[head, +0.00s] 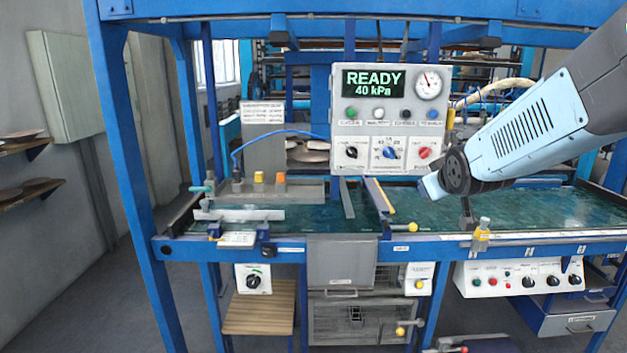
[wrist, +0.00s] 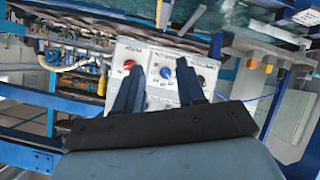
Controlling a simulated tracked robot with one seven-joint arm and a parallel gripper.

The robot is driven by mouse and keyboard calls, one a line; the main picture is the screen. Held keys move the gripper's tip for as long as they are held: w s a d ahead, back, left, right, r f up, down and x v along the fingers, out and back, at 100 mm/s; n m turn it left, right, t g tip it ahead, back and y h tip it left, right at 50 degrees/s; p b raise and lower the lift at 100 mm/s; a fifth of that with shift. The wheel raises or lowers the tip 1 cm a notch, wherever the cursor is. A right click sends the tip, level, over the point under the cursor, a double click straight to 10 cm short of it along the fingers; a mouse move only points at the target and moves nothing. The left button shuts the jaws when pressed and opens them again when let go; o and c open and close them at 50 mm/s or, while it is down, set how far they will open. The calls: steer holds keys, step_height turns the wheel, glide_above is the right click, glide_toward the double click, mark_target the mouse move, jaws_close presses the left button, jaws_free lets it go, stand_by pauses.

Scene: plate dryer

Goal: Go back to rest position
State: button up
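My arm comes in from the upper right of the head view and ends near a dark joint beside the control panel (head: 388,120). The fingers cannot be made out there. In the wrist view my gripper (wrist: 160,65) shows two dark fingers spread apart with nothing between them. The control panel also shows upside down behind the fingers in the wrist view (wrist: 155,72), with its red and blue knobs. The panel's screen (head: 373,81) reads READY 40 kPa. No finger is seen closed on a knob; the distance to the panel cannot be told.
A blue frame surrounds the green bench top (head: 340,217). A yellow-knobbed lever (head: 412,227) and a yellow-topped fitting (head: 481,236) stand at its front edge. A second control box (head: 520,278) hangs below right. Wall shelves (head: 25,192) are at the left, with open floor before them.

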steer(key=s+a+m+g, duration=0.1)
steer(key=s+m+g, duration=0.1)
steer(key=s, duration=0.9)
steer(key=s+a+m+g+y, duration=0.1)
steer(key=s+g, duration=0.3)
steer(key=s, duration=0.7)
steer(key=shift+s+a+m, duration=0.3)
steer(key=shift+a+m, duration=0.3)
steer(key=shift+a, duration=0.15)
